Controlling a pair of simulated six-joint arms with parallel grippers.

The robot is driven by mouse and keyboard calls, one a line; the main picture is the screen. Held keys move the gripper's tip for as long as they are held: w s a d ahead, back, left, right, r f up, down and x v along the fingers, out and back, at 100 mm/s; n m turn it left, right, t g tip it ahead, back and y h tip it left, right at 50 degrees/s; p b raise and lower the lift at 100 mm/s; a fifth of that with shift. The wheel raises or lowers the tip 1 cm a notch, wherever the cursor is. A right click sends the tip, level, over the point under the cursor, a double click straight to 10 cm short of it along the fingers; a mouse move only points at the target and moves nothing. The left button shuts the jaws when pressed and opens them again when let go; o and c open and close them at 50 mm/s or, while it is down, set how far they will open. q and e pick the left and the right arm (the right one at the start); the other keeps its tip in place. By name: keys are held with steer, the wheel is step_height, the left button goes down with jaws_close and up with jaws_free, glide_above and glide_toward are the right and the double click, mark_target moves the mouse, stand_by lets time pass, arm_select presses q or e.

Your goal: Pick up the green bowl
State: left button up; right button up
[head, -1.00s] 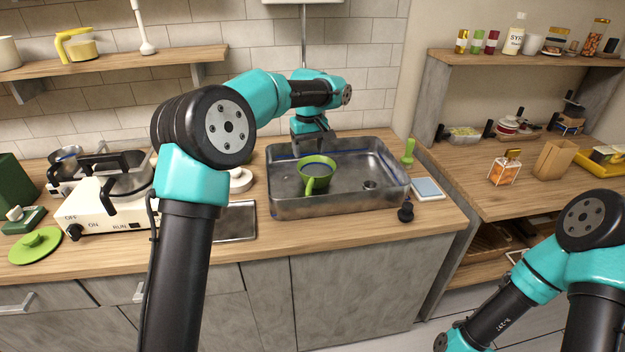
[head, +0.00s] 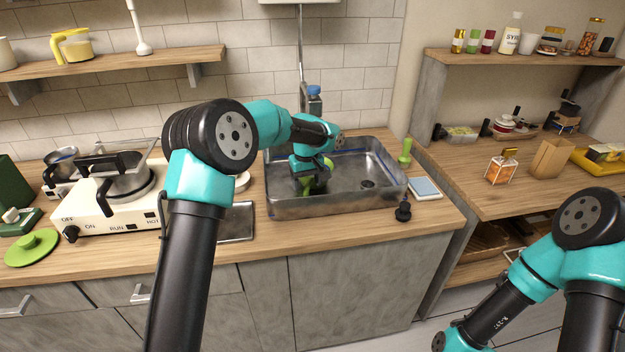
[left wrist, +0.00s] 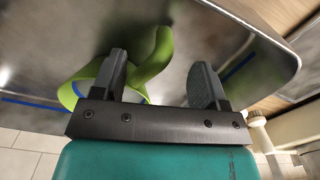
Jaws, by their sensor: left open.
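The green bowl (head: 304,188) is in the metal sink (head: 330,206), mostly hidden behind my left gripper (head: 315,182) in the head view. In the left wrist view, the bowl's rim (left wrist: 75,92) shows at the left, and its green handle (left wrist: 156,52) rises between the two dark fingers. My left gripper (left wrist: 160,82) is open. Its left finger is over or inside the bowl's rim; its right finger stands apart from the handle. Whether either finger touches the bowl is unclear. My right arm shows at the lower right of the head view, but its gripper is out of view.
A white stove (head: 105,205) stands to the left on the counter. A green-handled brush (head: 405,152), a dark stopper (head: 403,211) and a blue-white pad (head: 424,188) lie right of the sink.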

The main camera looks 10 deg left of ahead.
mark_target(308, 189)
arm_select(q)
steer(key=shift+f, duration=0.1)
steer(key=shift+d+f, duration=0.1)
steer(key=shift+f, duration=2.5)
jaws_close()
steer(key=shift+r, duration=0.1)
